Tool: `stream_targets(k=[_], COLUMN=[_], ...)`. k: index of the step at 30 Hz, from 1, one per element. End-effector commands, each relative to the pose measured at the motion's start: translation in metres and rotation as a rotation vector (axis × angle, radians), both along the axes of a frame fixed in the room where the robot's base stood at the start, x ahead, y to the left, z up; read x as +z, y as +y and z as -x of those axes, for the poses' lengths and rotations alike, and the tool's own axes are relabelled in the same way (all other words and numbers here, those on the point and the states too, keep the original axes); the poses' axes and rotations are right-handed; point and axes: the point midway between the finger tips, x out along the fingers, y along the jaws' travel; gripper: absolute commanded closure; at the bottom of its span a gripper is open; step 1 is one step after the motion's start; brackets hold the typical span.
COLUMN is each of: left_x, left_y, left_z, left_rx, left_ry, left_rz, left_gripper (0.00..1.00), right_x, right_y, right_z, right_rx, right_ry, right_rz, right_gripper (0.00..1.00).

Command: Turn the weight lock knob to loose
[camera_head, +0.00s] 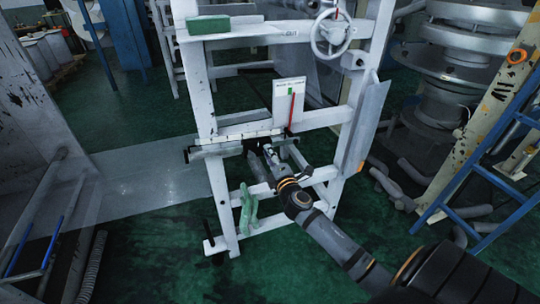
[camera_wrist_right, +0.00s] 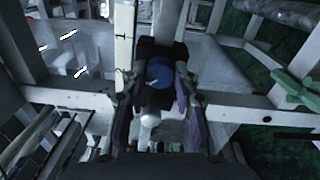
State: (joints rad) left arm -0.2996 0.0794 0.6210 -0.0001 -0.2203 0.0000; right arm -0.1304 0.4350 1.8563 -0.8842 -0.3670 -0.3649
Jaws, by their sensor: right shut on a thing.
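The weight lock knob is a round blue cap (camera_wrist_right: 160,73) with a small pale mark, set against a dark block on the white frame in the right wrist view. My right gripper (camera_wrist_right: 159,88) has one finger on each side of the knob and is shut on it. In the head view my right arm reaches in from the lower right, and the right gripper (camera_head: 266,152) is at the crossbar of the white frame (camera_head: 208,110). The knob is too small and covered to make out there. My left gripper is not in view.
A white plate with a green mark and a red pointer (camera_head: 290,105) stands above the crossbar. A handwheel (camera_head: 332,32) is higher up. A green block (camera_head: 208,25) lies on the upper left beam. A blue ladder (camera_head: 485,170) and a yellow post (camera_head: 497,100) stand at right.

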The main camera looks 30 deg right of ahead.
Motion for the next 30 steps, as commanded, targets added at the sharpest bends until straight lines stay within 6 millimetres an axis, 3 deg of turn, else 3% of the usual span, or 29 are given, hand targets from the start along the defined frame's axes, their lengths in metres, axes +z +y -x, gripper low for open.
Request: stream_targets(k=[8,9,13,23,26,30], left_x=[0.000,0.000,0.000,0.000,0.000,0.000], left_y=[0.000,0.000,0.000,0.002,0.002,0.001], left_z=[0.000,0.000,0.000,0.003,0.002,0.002], left_rx=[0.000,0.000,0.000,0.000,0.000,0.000], left_ry=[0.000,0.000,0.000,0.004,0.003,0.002], left_rz=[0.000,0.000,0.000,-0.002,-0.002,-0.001], left_gripper=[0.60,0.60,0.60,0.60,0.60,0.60], right_x=[0.001,0.001,0.001,0.000,-0.002,-0.003], right_y=[0.000,0.000,0.000,0.000,0.003,0.011], right_z=[0.000,0.000,0.000,0.002,0.014,0.046], right_rx=[0.000,0.000,0.000,0.000,0.000,0.003], right_ry=[-0.002,-0.002,-0.002,0.000,0.003,0.004], right_rz=[0.001,0.001,0.001,0.001,0.002,0.004], right_gripper=[1.00,0.67,0.49,0.48,0.48,0.48])
